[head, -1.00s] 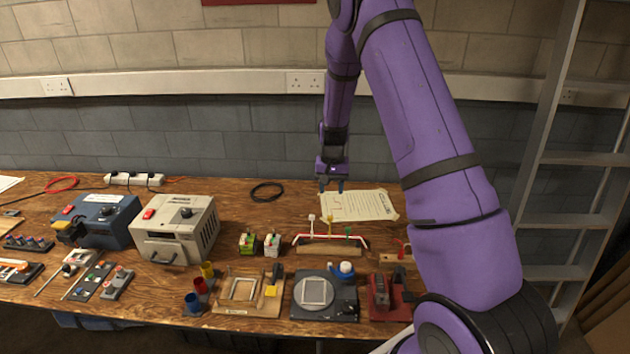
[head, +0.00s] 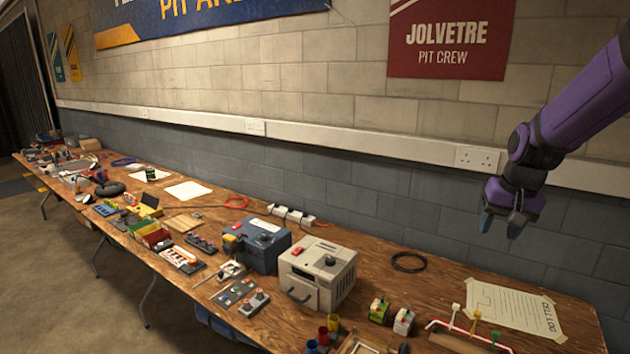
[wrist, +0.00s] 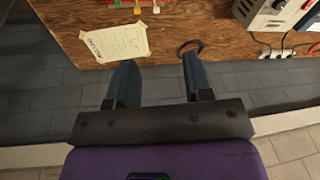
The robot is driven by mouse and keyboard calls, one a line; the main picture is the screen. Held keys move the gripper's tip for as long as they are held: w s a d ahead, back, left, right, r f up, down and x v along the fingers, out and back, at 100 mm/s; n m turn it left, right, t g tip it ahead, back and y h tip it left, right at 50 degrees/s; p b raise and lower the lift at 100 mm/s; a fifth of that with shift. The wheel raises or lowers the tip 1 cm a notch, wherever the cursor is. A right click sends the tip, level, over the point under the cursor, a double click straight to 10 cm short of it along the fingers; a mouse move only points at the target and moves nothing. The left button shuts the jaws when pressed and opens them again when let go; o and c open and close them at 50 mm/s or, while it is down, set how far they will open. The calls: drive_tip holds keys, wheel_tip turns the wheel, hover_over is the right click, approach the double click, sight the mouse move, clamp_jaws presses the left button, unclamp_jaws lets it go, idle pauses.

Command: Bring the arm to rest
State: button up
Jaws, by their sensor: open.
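My gripper (head: 502,222) hangs at the end of my purple arm (head: 590,90) at the right of the head view. It is open and empty, in the air above the back edge of the wooden bench, in front of the wall. In the wrist view its two blue fingers (wrist: 158,88) stand apart with nothing between them. Below them lie the taped paper sheet (wrist: 115,43) and a black cable ring (wrist: 190,46).
The long bench (head: 440,290) carries a grey charger box (head: 318,272), a blue box (head: 258,243), a power strip (head: 290,214) and several small parts. The paper sheet (head: 510,308) lies at the right. The air above the bench is clear.

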drive_tip(key=s+a+r+n+t, duration=0.1)
drive_tip(key=s+a+r, duration=0.1)
drive_tip(key=s, duration=0.6)
drive_tip(key=s+a+r+n+t, duration=0.1)
drive_tip(key=s+a+r, duration=0.1)
drive_tip(key=s+r, duration=0.3)
drive_tip(key=s+a+r+n+t, duration=0.1)
drive_tip(key=s+a+r+n, duration=0.1)
drive_tip(key=s, duration=1)
drive_tip(key=shift+s+a+r, duration=0.15)
drive_tip(key=shift+a+r, duration=0.35)
drive_tip(key=shift+r, duration=0.4)
